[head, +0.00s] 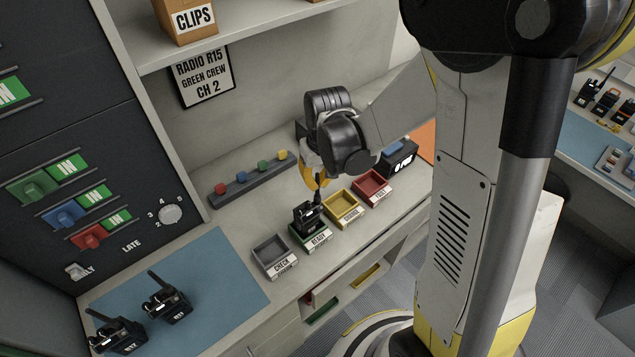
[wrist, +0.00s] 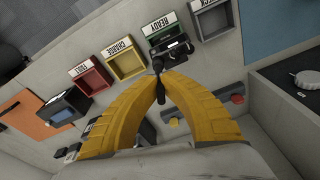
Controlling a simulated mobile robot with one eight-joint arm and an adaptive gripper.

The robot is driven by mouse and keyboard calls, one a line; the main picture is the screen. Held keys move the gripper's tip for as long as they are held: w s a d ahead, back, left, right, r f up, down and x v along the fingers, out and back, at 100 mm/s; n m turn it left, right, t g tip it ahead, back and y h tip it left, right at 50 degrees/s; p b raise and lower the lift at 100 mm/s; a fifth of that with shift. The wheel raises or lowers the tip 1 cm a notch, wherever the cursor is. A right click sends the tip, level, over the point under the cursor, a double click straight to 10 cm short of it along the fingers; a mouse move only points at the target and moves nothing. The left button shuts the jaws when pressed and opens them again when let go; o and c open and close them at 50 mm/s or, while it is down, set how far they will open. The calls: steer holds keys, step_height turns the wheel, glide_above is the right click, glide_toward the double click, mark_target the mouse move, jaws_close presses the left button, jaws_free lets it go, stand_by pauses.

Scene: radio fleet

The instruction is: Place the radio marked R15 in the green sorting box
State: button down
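A black radio (head: 307,214) stands upright at the green sorting box (head: 322,245), which is labelled READY. Its lower part appears within the box walls; I cannot tell whether it rests on the floor. Its marking is not readable. My gripper (head: 316,182) is above the radio, with its yellow fingertips closed around the antenna. In the wrist view, the fingers (wrist: 158,80) meet at the antenna, and the radio body (wrist: 174,52) lies just beyond, over the green box (wrist: 163,38).
A grey box (head: 270,252) labelled CHECK stands left of the green one; yellow (head: 342,208) and red (head: 372,187) boxes stand right. Two other radios (head: 168,303) (head: 115,335) are on the blue mat (head: 222,262). A switch strip (head: 252,181) lies behind. A wall sign (head: 203,76) reads RADIO R15, GREEN CREW.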

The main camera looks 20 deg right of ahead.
steer(key=shift+f, duration=0.1)
steer(key=c, duration=2)
jaws_free()
steer(key=o, duration=0.4)
step_height(320, 180, up, 12)
steer(key=s+p, duration=0.2)
steer(key=shift+s+r+m+t, duration=0.1)
steer(key=shift+s+r+t, duration=1)
steer(key=shift+s, duration=0.7)
steer(key=shift+s+r+m+t, duration=0.1)
steer(key=shift+s+r+t, duration=0.75)
steer(key=shift+s+r, duration=0.75)
steer(key=shift+s+r+m+t, duration=0.1)
steer(key=shift+s+r+t, duration=0.9)
steer(key=shift+s, duration=1)
